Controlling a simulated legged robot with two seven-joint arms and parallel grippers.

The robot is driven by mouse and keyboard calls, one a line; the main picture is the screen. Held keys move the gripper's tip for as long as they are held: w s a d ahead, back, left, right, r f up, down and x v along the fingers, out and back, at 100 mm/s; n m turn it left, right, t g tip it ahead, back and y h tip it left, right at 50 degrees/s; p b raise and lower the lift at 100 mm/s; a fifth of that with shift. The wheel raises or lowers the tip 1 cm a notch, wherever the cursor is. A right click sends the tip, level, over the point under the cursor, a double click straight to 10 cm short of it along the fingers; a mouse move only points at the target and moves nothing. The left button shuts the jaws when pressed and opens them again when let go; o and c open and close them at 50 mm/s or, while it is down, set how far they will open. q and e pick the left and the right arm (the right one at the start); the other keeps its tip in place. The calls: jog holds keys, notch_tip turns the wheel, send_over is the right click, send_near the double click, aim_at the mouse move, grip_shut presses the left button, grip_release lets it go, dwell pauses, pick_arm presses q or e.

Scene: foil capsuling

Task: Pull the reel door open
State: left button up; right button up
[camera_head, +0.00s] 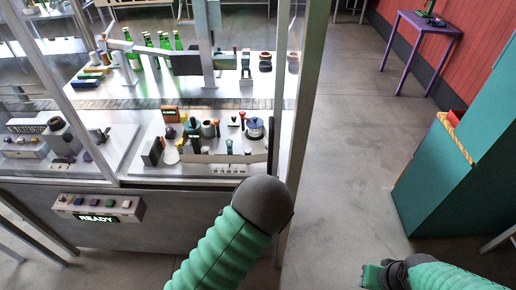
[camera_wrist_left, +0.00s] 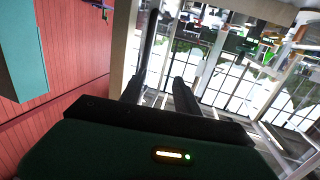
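The reel door appears to be the clear panel in a pale frame at the front right of the machine; its right post (camera_head: 290,110) stands upright in the head view. A dark upright bar, possibly its handle (camera_head: 273,145), shows by that post. In the left wrist view a dark bar (camera_wrist_left: 149,42) rises beyond the fingers. My left gripper (camera_wrist_left: 158,92) is open, its two dark fingers apart and pointing toward the machine; whether the bar lies between them is unclear. In the head view my own arm hides this gripper. My right gripper (camera_head: 374,274) is low at the bottom right, its fingers unclear.
Inside the machine are green bottles (camera_head: 165,42) and a bench (camera_head: 215,170) with several small tools. A button box reading READY (camera_head: 97,207) is on the front. A teal cabinet (camera_head: 450,170) and purple table (camera_head: 432,25) stand right. The floor (camera_head: 345,130) between is clear.

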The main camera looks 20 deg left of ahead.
pick_arm(q)
jog(key=s+p, duration=0.2)
jog(key=s, duration=0.1)
jog(key=shift+s+p, duration=0.35)
jog(key=shift+p, duration=0.05)
jog(key=shift+d, duration=0.1)
